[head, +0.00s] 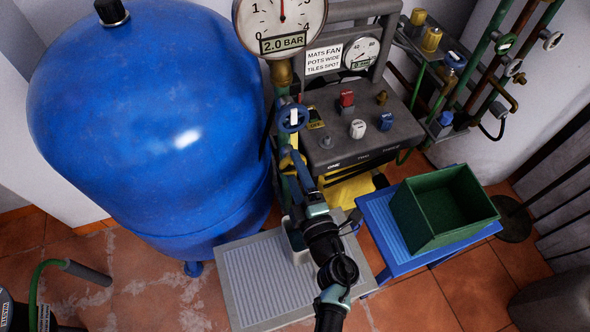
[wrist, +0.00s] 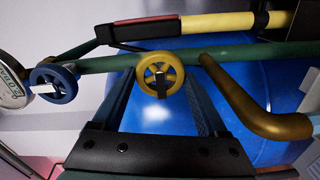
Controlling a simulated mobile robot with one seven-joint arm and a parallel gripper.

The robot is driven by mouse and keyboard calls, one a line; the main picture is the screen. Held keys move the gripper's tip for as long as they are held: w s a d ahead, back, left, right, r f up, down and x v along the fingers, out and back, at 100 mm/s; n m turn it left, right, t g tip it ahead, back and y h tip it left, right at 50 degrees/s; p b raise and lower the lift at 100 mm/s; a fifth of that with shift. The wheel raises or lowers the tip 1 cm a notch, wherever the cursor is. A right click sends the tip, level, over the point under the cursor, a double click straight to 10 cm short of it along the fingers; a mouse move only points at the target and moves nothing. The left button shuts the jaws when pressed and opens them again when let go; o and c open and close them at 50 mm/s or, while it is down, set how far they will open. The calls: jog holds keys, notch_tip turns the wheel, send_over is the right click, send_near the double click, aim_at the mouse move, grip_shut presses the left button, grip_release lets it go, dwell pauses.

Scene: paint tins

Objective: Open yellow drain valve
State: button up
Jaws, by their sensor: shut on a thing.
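In the head view the yellow valve (head: 287,160) is partly hidden by my gripper, beside the blue tank. My gripper (wrist: 162,82) reaches up from below in the wrist view, its two dark fingers on either side of the wheel, shut on it. In the head view my gripper (head: 300,172) comes from the lower right. How far the valve is turned cannot be told.
A blue handwheel (head: 292,117) sits above on the same pipe, under a gauge (head: 280,25) labelled 2.0 BAR. The big blue tank (head: 150,110) is close on the left. A grey platform (head: 250,282) lies below. A green crate (head: 420,232) stands on a blue stool (head: 385,238) at right.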

dwell(0.3)
jog(key=o, duration=1.3)
jog(key=p+v, duration=0.1)
jog(key=v, duration=1.2)
